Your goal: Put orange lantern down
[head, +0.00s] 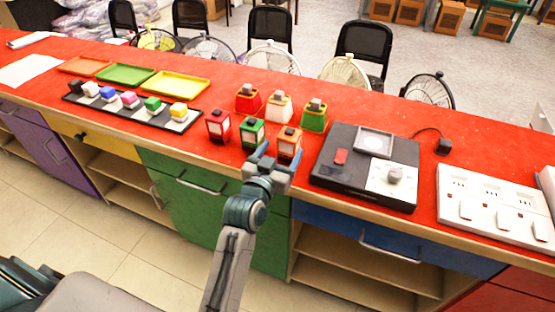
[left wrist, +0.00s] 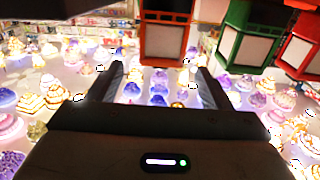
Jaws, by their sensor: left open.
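The orange lantern (head: 289,141), a small frame with pale panels and a grey top, stands upright on the red counter near its front edge. It ends the front row, right of the green lantern (head: 252,133) and red lantern (head: 218,127). My left gripper (head: 279,158) is open at the counter's front edge, just in front of the orange lantern. In the left wrist view the orange lantern (left wrist: 166,35) lies ahead between my open fingers (left wrist: 163,80), around their tip level; I cannot tell whether they touch. My right gripper is not in view.
Red, white and green pieces (head: 279,106) stand behind the lanterns. A black box (head: 340,180) with a card and knob is close on the right. A black strip of coloured blocks (head: 130,112) and flat trays (head: 125,75) lie left. A white switch panel (head: 495,208) stands far right.

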